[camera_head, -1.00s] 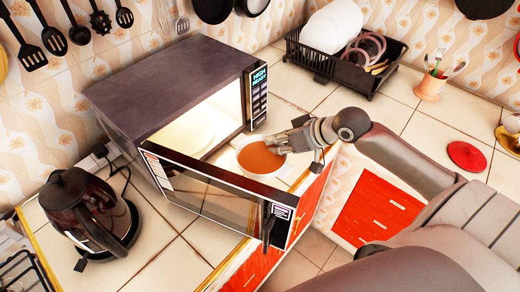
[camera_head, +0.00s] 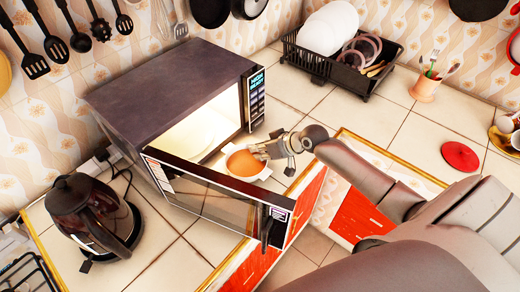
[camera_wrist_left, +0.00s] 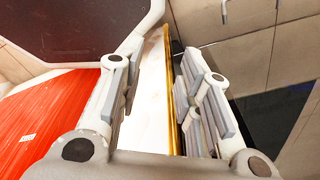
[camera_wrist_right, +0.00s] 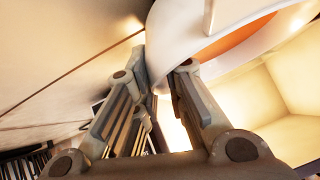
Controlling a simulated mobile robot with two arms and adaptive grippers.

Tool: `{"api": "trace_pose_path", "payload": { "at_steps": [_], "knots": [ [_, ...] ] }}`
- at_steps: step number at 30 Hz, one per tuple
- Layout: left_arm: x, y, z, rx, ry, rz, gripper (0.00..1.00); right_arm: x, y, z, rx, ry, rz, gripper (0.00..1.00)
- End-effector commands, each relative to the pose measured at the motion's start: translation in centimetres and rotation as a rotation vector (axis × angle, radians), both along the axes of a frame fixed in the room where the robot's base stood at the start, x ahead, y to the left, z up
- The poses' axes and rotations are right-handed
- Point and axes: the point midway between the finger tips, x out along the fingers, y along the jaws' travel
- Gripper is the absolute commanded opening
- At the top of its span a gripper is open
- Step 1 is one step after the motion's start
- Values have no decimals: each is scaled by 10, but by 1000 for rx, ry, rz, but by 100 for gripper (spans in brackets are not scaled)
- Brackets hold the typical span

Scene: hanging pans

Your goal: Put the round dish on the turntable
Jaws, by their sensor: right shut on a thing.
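The round dish (camera_head: 245,164) is white with orange contents. In the head view it is level, at the open front of the microwave (camera_head: 165,90). My right gripper (camera_head: 258,152) is shut on its rim from the right. In the right wrist view the dish (camera_wrist_right: 185,28) fills the top, beyond the fingers (camera_wrist_right: 162,82). The pale turntable (camera_head: 203,132) shows inside the lit microwave, partly hidden by its frame. My left gripper (camera_wrist_left: 165,75) shows only in its wrist view, fingers apart and empty, above a counter edge.
The microwave door (camera_head: 215,200) hangs open toward the front, left of and below the dish. A kettle (camera_head: 85,212) stands to the left. A dish rack (camera_head: 335,70), a utensil cup (camera_head: 427,88) and a red lid (camera_head: 460,155) are on the right counter.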

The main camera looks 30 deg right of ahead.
Motion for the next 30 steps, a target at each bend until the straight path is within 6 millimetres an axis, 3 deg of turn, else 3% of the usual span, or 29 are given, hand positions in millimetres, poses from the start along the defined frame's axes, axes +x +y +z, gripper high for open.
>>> {"api": "trace_pose_path", "payload": {
  "at_steps": [12, 13, 18, 30],
  "knots": [
    [0, -1, -1, -1, 1, 0, 32, 0, 0, -6, 1, -2, 0, 0],
    [0, -1, -1, -1, 1, 0, 32, 0, 0, -7, 0, 0, 0, 12],
    [0, -1, -1, -1, 1, 1, 32, 0, 0, -6, 0, 1, 0, 33],
    [-1, 0, 1, 0, 1, 2, 32, -2, -1, -2, -2, 1, 0, 33]
  ]
}}
